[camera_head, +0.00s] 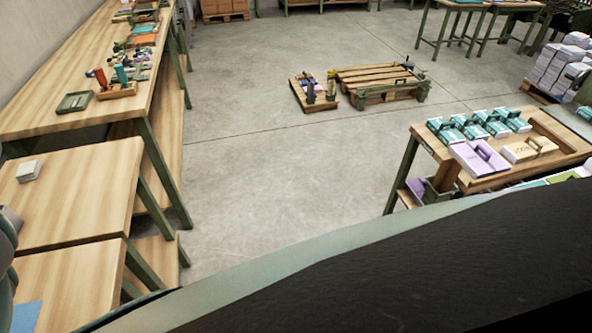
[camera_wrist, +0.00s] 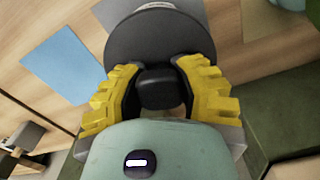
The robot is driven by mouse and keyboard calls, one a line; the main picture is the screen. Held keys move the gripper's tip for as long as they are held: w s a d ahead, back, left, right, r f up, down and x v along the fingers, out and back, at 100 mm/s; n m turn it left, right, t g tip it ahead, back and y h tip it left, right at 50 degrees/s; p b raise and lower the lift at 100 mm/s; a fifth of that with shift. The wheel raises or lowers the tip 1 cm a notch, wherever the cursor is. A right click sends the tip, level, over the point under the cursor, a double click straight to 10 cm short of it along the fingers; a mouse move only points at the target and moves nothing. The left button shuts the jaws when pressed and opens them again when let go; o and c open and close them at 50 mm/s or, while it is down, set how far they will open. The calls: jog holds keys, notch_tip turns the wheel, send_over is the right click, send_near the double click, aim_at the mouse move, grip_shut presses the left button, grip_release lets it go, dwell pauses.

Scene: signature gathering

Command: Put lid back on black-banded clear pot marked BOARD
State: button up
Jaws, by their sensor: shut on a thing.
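In the wrist view, my gripper (camera_wrist: 160,95) has its two yellow ridged fingers closed on the black knob (camera_wrist: 160,84) of a dark round lid (camera_wrist: 150,43). The lid's disc spreads out beyond the fingertips. A pale, rounded thing (camera_wrist: 155,8) shows in part past the lid's far edge, cut by the frame. I cannot tell whether it is the pot. I can read no BOARD marking in either view. What lies under the lid is hidden. The head view does not show my fingers or the lid.
A wooden surface with a blue sheet (camera_wrist: 62,65) lies beyond the lid in the wrist view. In the head view, wooden tables (camera_head: 75,200) line the left, a loaded bench (camera_head: 545,130) stands right, and pallets (camera_head: 375,77) lie on the otherwise open floor.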

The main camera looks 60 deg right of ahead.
jog(key=shift+w, duration=0.1)
jog(key=o, duration=1.7)
jog(key=shift+c, duration=0.2)
jog(key=shift+d+r+p, duration=0.1)
jog(key=shift+r+p, duration=2)
jog(key=shift+r, duration=1.45)
grip_shut()
